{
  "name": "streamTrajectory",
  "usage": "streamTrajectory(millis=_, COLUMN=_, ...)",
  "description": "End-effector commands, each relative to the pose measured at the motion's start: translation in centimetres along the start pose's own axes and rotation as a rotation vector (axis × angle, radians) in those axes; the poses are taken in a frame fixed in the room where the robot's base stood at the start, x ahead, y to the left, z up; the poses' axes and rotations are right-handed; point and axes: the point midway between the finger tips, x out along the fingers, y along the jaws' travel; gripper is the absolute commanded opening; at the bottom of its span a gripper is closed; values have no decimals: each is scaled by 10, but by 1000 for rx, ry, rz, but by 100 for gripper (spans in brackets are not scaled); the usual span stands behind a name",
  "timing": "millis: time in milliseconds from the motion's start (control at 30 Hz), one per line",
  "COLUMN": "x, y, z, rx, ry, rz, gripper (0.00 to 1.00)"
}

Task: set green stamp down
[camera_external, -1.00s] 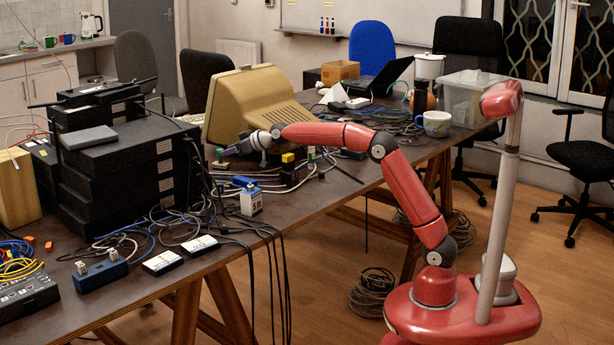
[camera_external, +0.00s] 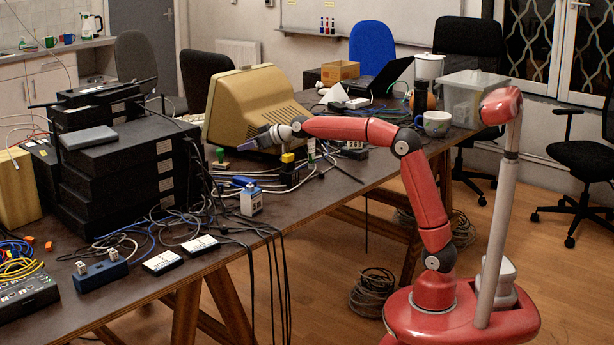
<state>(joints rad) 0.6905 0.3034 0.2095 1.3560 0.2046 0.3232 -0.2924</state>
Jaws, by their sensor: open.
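The green stamp (camera_external: 220,157) stands upright on the dark table (camera_external: 330,199), just left of the beige monitor's base and right of the black box stack. Its green handle points up. My gripper (camera_external: 246,146) is to the right of the stamp, in front of the beige monitor, with a visible gap between them. My gripper is open and holds nothing that I can see. The fingertips are small and hard to make out at this distance.
The beige monitor (camera_external: 258,103) stands behind my gripper. Black boxes (camera_external: 118,165) are stacked to the left. Bare table shows at the front right.

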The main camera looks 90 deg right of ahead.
Motion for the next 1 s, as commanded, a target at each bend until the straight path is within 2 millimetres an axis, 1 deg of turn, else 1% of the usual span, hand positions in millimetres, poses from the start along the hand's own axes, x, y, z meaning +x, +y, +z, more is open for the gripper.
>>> streamTrajectory(millis=167, x=10, y=-9, z=-2, rx=6, ry=-29, rz=9, gripper=52)
streamTrajectory(millis=300, x=26, y=-17, z=-5, rx=27, ry=-67, rz=52, gripper=52)
streamTrajectory(millis=400, x=35, y=-20, z=-9, rx=47, ry=-75, rz=99, gripper=52)
streamTrajectory(millis=533, x=43, y=-20, z=-15, rx=70, ry=-66, rz=150, gripper=52)
streamTrajectory(millis=667, x=49, y=-19, z=-17, rx=83, ry=-60, rz=175, gripper=52)
streamTrajectory(millis=1000, x=84, y=-9, z=-13, rx=86, ry=-59, rz=178, gripper=52)
